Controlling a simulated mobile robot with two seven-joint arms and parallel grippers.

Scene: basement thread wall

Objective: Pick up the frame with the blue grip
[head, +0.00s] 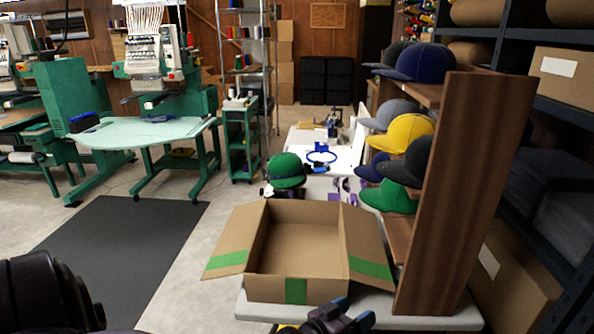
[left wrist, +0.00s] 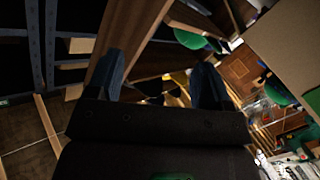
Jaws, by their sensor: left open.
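A blue ring-shaped frame (head: 321,153) lies on the white table behind the open box. A small dark and blue piece (head: 316,169) lies just in front of it; I cannot tell whether this is a blue grip. My left gripper (head: 349,315) shows at the bottom of the head view, in front of the box and well short of the frame. Its two blue-tipped fingers are apart, with nothing between them in the left wrist view (left wrist: 160,82). The frame cannot be made out in that view. My right gripper is not seen.
An open cardboard box (head: 297,291) with green tape stands on the near table (head: 425,322). A wooden shelf (head: 446,200) with several caps rises at its right. A green cap (head: 286,168) and purple pieces (head: 345,185) are behind the box. The floor at left is open.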

